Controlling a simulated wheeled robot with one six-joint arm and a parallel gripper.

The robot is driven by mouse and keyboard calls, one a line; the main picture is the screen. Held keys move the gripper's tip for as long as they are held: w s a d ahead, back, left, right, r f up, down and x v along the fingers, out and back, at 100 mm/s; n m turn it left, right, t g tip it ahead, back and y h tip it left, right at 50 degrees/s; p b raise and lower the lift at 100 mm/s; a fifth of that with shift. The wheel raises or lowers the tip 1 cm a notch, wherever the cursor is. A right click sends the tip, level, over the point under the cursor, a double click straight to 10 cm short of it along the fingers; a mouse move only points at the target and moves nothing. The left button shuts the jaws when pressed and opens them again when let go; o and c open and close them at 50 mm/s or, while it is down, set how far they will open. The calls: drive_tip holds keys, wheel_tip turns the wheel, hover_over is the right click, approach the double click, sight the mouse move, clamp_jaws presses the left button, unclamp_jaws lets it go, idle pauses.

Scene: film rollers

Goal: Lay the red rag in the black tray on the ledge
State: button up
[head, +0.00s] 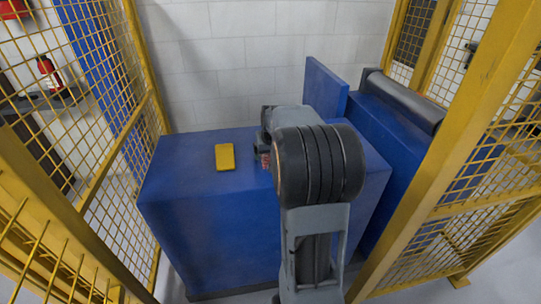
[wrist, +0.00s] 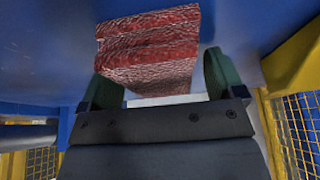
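The red rag (wrist: 148,48) is a folded, textured bundle on the blue surface in the wrist view. In the head view only a small red bit of it (head: 265,161) shows, beside my arm on the blue block. My gripper (wrist: 162,76) has its two green fingers spread wide, one near each side of the rag's near end. A narrow gap shows between the rag and the right finger. The left finger overlaps the rag's edge, and I cannot tell whether it touches. My arm hides most of the rag in the head view. I cannot make out a black tray in either view.
A yellow block (head: 225,157) lies on the blue block's top (head: 185,170), left of my arm. A lower blue unit with a grey roller (head: 402,98) and an upright blue panel (head: 325,88) stand to the right. Yellow mesh fences (head: 90,185) close both sides.

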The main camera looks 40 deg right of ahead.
drive_tip(key=c, duration=0.8)
drive_tip(key=shift+c, duration=0.2)
